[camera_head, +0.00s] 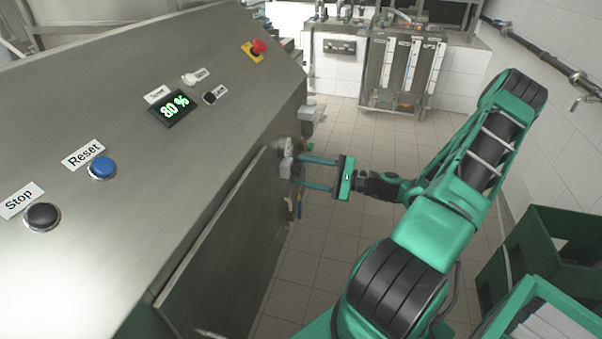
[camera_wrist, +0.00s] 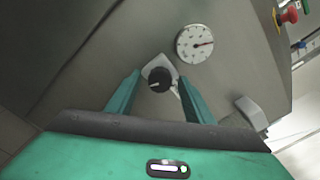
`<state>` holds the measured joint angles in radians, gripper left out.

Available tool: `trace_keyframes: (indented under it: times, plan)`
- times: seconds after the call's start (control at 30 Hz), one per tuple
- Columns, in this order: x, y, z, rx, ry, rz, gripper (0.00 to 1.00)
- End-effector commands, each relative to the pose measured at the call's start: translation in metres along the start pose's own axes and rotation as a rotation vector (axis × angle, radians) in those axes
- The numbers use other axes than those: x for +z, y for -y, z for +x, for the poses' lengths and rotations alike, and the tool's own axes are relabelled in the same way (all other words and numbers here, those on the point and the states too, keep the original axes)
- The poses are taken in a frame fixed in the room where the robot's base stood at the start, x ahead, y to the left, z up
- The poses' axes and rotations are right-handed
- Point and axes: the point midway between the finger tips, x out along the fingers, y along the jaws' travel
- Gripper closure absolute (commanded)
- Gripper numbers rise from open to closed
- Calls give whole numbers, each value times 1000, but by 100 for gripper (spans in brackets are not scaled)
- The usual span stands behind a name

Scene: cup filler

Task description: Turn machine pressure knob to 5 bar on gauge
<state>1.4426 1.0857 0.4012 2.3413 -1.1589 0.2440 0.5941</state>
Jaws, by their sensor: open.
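The pressure knob (camera_wrist: 160,79) is a dark round knob on a light grey mount on the machine's side, in the middle of the wrist view. The round white gauge (camera_wrist: 195,44) sits just above and right of it; its needle points to the right, and its numbers are too small to read. My gripper (camera_wrist: 157,85) is open, with one finger on either side of the knob in the wrist view; I cannot tell whether they touch it. In the head view my gripper (camera_head: 300,172) reaches the machine's side from the right, by the gauge (camera_head: 286,147). The knob itself is not clear there.
Green crates (camera_head: 550,255) stand at the lower right. Tiled floor (camera_head: 330,240) between is clear.

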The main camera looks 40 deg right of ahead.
Motion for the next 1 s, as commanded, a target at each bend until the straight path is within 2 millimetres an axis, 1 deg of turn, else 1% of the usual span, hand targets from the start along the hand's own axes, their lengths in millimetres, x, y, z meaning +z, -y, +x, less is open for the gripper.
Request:
trace_keyframes:
  times: [0.13, 0.17, 0.2, 0.27, 0.3, 0.37, 0.4, 0.67, 0.87, 1.0]
  plan:
    - [0, -1, 1, 1, 1, 0, 52]
    - [0, -1, 1, 2, 1, 0, 60]
    - [0, -1, 1, 2, 2, 0, 69]
    - [1, -1, 1, 2, 2, 0, 83]
    - [1, -1, 1, 2, 2, 0, 93]
    - [1, -1, 1, 2, 2, 0, 94]
    - [4, -4, 4, 3, 3, 1, 93]
    - [2, -3, 2, 6, 4, -45, 93]
    - [1, -3, 1, 7, 3, -158, 93]
    - [1, -3, 1, 7, 3, -263, 93]
